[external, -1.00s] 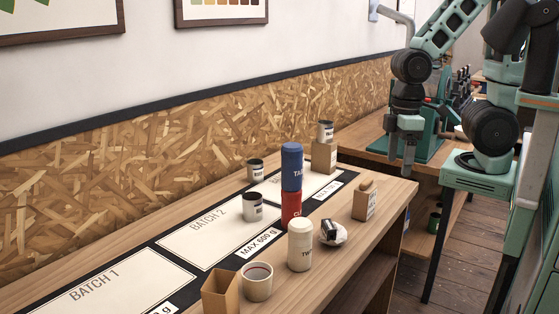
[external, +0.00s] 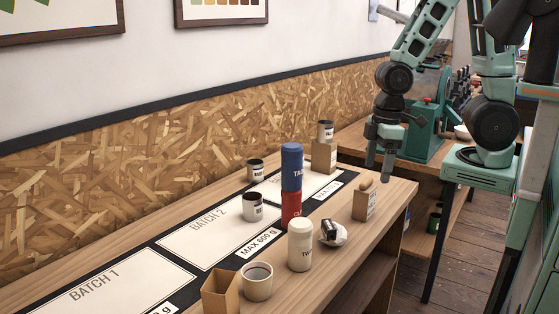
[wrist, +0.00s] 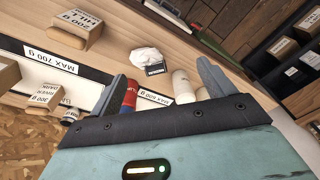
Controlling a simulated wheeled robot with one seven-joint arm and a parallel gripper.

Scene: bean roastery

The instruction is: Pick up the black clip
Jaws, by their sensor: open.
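A small black item that looks like the black clip (external: 329,228) lies against a crumpled white bag (external: 338,239) near the front edge of the counter. In the wrist view the black clip (wrist: 156,69) touches the lower side of the white bag (wrist: 146,55). It is too small to make out its shape fully. My gripper (external: 379,174) is open and empty. It hangs above the counter, right of the clip and higher than it. In the wrist view the clip shows between the two spread fingers of my gripper (wrist: 162,70), well beyond them.
A cream canister (external: 300,245) stands close left of the bag. A blue canister (external: 292,167) is stacked on a red one (external: 291,210) behind. A cup (external: 257,284) and an open box (external: 220,293) stand nearer.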

